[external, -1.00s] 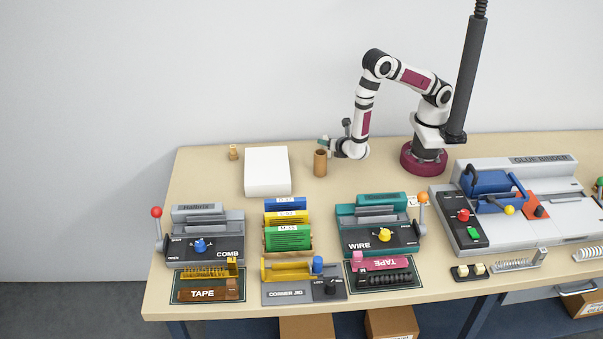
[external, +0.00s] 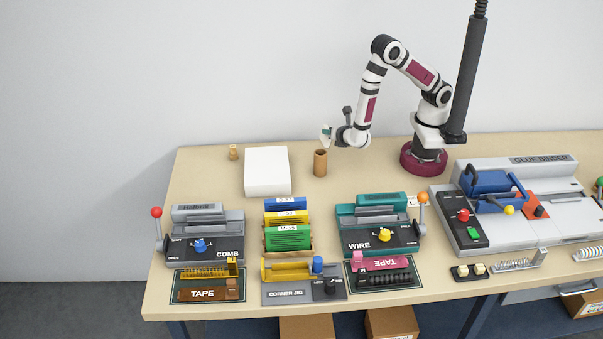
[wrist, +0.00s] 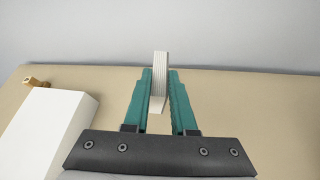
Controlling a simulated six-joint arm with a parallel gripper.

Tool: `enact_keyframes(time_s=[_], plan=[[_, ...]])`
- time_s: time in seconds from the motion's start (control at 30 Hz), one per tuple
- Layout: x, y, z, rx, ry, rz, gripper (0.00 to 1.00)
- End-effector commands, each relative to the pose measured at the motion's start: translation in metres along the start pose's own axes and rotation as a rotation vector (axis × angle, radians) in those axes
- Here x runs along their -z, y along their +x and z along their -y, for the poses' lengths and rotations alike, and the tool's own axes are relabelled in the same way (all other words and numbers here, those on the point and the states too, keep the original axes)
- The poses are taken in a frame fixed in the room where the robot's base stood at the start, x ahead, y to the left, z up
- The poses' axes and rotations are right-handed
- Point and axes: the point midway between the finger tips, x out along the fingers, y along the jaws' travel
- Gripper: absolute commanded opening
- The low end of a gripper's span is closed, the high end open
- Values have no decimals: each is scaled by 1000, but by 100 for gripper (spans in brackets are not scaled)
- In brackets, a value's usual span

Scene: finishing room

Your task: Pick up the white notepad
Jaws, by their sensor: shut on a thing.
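My gripper (external: 334,137) is above the back part of the table, behind a brown cup. In the wrist view its two teal fingers (wrist: 160,88) are shut on the white notepad (wrist: 160,70), a slim off-white block with fine lines along its face, standing up between them. In the external view the notepad (external: 326,133) is a small pale piece at the fingertips, clear of the tabletop. Part of its lower end lies between the fingers.
A large white block (external: 267,171) lies left of the brown cup (external: 320,163). A small wooden piece (external: 233,152) stands at the back left. The comb machine (external: 205,235), wire machine (external: 377,228) and coloured packs (external: 288,237) fill the front. The back left tabletop is mostly clear.

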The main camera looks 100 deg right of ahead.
Motion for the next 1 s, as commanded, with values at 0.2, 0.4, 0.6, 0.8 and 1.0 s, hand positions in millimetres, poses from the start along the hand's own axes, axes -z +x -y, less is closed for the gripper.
enact_keyframes(time_s=[0.2, 0.4, 0.6, 0.8, 1.0], plan=[[-41, -22, -13, -2, 4, -1, 0], [-49, -25, -14, 0, -1, -1, 0], [-48, -25, -14, 0, -1, -1, 0], [-48, -25, -14, 0, -1, -1, 0], [-48, -25, -14, 0, 0, -1, 0]])
